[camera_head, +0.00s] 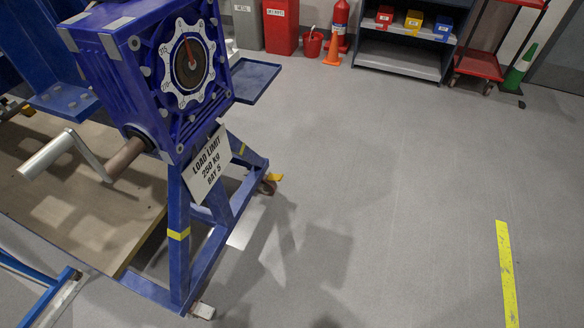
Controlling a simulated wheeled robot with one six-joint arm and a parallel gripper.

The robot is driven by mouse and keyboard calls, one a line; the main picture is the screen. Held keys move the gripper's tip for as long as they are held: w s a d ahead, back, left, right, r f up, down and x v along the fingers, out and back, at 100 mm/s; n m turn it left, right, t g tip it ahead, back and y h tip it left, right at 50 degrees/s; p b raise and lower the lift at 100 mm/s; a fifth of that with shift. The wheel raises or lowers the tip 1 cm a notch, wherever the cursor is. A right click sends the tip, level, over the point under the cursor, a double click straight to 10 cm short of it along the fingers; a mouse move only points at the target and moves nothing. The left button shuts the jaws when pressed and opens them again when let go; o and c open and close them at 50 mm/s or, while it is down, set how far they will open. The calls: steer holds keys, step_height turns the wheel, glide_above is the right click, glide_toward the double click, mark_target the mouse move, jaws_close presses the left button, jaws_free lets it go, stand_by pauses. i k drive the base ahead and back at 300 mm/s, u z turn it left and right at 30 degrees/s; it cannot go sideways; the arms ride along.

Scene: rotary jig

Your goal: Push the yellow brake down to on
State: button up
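A small yellow brake pedal (275,177) sits low by the caster (266,187) at the far foot of the blue jig stand (181,240). It is small in the picture, and I cannot tell whether it is up or down. A pale block-shaped part (203,311) is at the stand's near foot. The jig's blue gearbox (145,75) carries a white scalloped dial with a red pointer (190,52). My gripper is not in this view.
A crank with a grey handle (47,155) sticks out left of the gearbox. A load limit sign (207,163) hangs on the stand. A blue tray (254,78) juts out right. Grey floor is clear to the right, with a yellow stripe (507,275). Shelves (405,50) stand behind.

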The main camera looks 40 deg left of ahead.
mark_target(271, 176)
steer(key=u, duration=0.3)
steer(key=i, duration=0.8)
steer(key=u, duration=1.4)
steer(key=i, duration=0.75)
steer(key=u, duration=0.75)
